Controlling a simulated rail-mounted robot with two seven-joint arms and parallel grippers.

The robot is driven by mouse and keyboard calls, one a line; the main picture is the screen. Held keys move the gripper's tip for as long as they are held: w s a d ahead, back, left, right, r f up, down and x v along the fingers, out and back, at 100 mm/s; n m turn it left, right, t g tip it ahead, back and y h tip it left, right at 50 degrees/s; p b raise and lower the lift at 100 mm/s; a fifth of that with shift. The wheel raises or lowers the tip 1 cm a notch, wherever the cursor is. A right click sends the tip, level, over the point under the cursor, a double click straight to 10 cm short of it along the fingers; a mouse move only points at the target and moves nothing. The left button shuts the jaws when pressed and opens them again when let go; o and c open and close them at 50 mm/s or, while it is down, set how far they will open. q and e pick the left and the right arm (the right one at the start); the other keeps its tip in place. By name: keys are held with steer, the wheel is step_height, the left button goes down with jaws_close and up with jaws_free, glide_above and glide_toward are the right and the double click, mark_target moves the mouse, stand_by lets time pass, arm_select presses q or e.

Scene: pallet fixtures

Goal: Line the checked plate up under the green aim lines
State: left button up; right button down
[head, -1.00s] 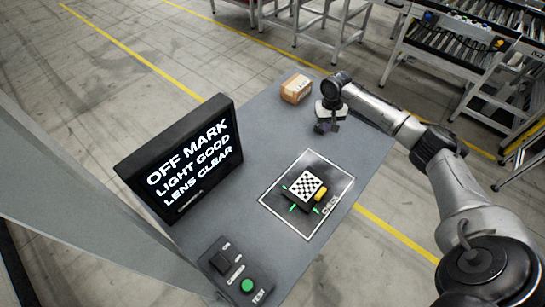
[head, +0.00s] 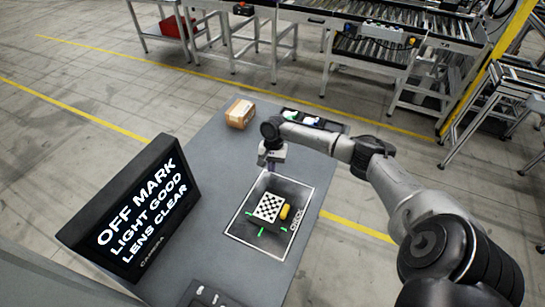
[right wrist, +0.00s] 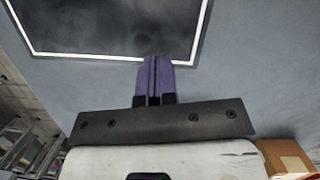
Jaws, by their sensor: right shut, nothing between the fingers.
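The checked plate (head: 268,207), black and white with a yellow block (head: 285,211) at its right side, lies on a dark, white-edged mat (head: 300,190). Short green aim lines (head: 262,232) show on and beside the plate's dark near part; the plate is not lined up with them, and the screen reads OFF MARK. My right gripper (head: 270,164) is over the mat's far edge, apart from the plate. In the right wrist view its purple fingers (right wrist: 154,78) are together and empty, with the mat's white edge beyond. My left gripper is out of view.
A black screen (head: 135,215) stands at the table's left, also reading LIGHT GOOD and LENS CLEAR. A cardboard box (head: 240,113) sits at the far edge. A dark tray with small items (head: 312,121) lies behind my right arm. A control box (head: 205,296) is partly cut off in front.

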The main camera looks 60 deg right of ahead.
mark_target(266, 195)
steer(key=shift+x, duration=0.9)
steer(key=shift+s+a+p, duration=0.15)
steer(key=shift+a, duration=0.35)
steer(key=shift+s+a+p, duration=0.15)
steer(key=shift+s+a, duration=0.05)
steer(key=shift+a, duration=0.3)
steer(key=shift+s+a+f, duration=0.1)
steer(key=shift+s+a, duration=0.15)
steer(key=shift+a, duration=0.7)
steer(key=shift+p, duration=0.35)
steer(key=a+p, duration=0.1)
steer(key=p, duration=0.1)
steer(key=s+a+p, duration=0.1)
steer(key=a+p, duration=0.2)
steer(key=p, duration=0.2)
steer(key=shift+s+a+r, duration=0.15)
steer(key=shift+a+r, duration=0.1)
steer(key=shift+s+a+f+p, duration=0.15)
steer(key=shift+a+f+p, duration=0.1)
steer(key=shift+a+p, duration=0.1)
